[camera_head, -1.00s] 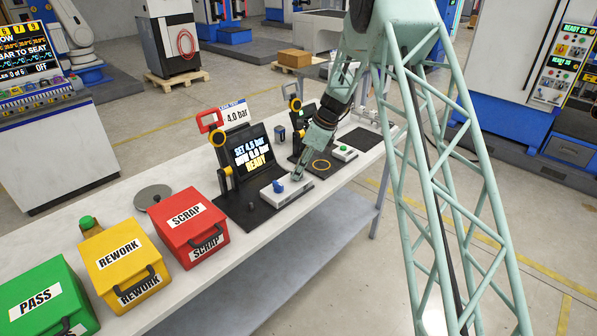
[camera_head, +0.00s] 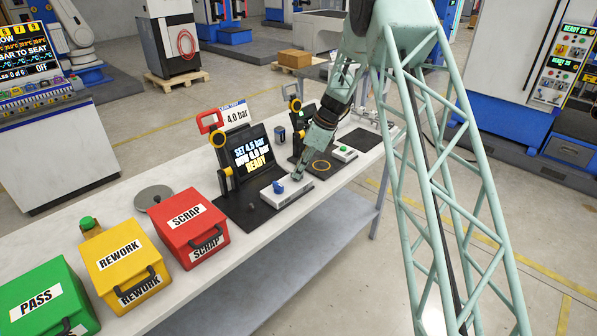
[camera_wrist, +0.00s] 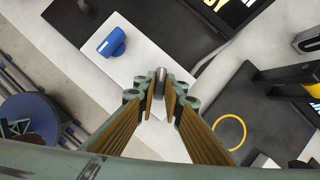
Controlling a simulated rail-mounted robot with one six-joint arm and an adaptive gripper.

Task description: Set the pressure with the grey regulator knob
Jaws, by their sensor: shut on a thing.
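The grey regulator knob (camera_wrist: 160,82) stands on a white panel (camera_wrist: 135,60) and shows between my fingertips in the wrist view. My gripper (camera_wrist: 160,100) is shut on it; the fingers hide its sides. In the head view my gripper (camera_head: 299,177) is low over the right end of the white panel (camera_head: 290,196), and the knob is hidden there. A dark display (camera_head: 251,150) behind the panel reads SET 4.5 bar and READY; its middle line is too blurred to read surely. A card (camera_head: 236,116) above it reads 4.0 bar.
A blue knob (camera_head: 278,187) sits on the same panel, left of my gripper; it also shows in the wrist view (camera_wrist: 111,43). Red (camera_head: 183,212), yellow (camera_head: 113,252) and green (camera_head: 38,282) bins stand left on the bench.

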